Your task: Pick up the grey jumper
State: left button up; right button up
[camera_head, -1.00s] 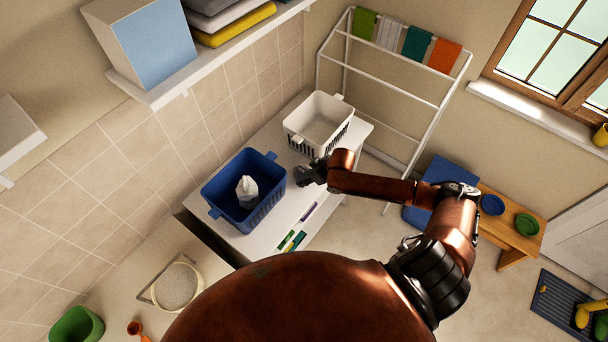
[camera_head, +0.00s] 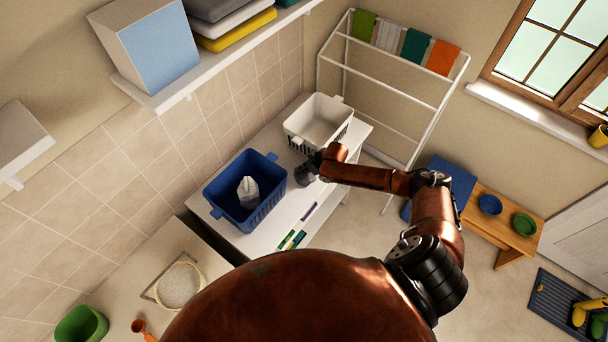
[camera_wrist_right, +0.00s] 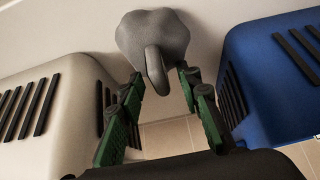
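The grey jumper (camera_wrist_right: 152,32) is a dark grey lumpy bundle with a ridge sticking up. In the right wrist view it lies on the white worktop between a pale basket (camera_wrist_right: 52,105) and a blue basket (camera_wrist_right: 268,75). My right gripper (camera_wrist_right: 160,78) is open, its green-padded fingers on either side of the ridge, with gaps visible. In the head view the right gripper (camera_head: 310,165) is between the baskets, beside the grey bundle (camera_head: 303,175), which it partly hides. My left gripper is not in view.
The blue basket (camera_head: 228,208) holds a whitish crumpled cloth (camera_head: 248,192). The white basket (camera_head: 318,118) stands behind my gripper. Coloured strips (camera_head: 292,239) lie near the worktop's front edge. A drying rack (camera_head: 388,90) stands at the back.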

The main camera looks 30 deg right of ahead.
jog(key=shift+s, duration=0.1)
jog(key=shift+c, duration=0.4)
grip_shut()
